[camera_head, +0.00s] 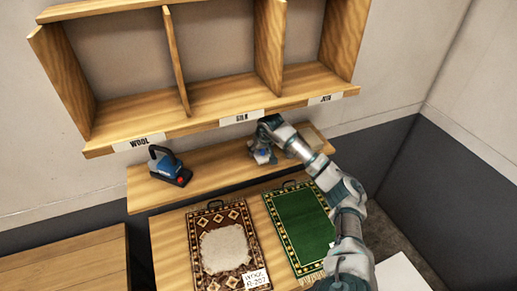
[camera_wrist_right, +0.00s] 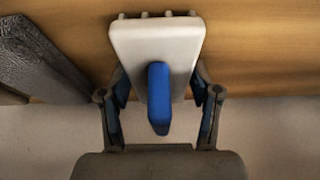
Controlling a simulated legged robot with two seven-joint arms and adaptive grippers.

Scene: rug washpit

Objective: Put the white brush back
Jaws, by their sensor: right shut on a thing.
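The white brush (camera_wrist_right: 185,45) has a white block, a blue handle (camera_wrist_right: 158,100) and short bristles along its far edge in the right wrist view. My right gripper (camera_wrist_right: 160,108) is shut on it, with a finger on each side of the handle. In the head view the right gripper (camera_head: 264,146) is at the narrow wooden shelf (camera_head: 215,172), below the SILK label. The brush is mostly hidden there. Its bristle side faces the wood; I cannot tell whether it touches. My left gripper is not in view.
A blue tool (camera_head: 166,163) stands on the shelf's left part. A pale flat thing (camera_head: 313,136) lies at its right end. Cubbies labelled WOOL, SILK and JUTE (camera_head: 222,120) are above, empty. A brown rug (camera_head: 238,211) and green rug (camera_head: 302,222) lie below.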

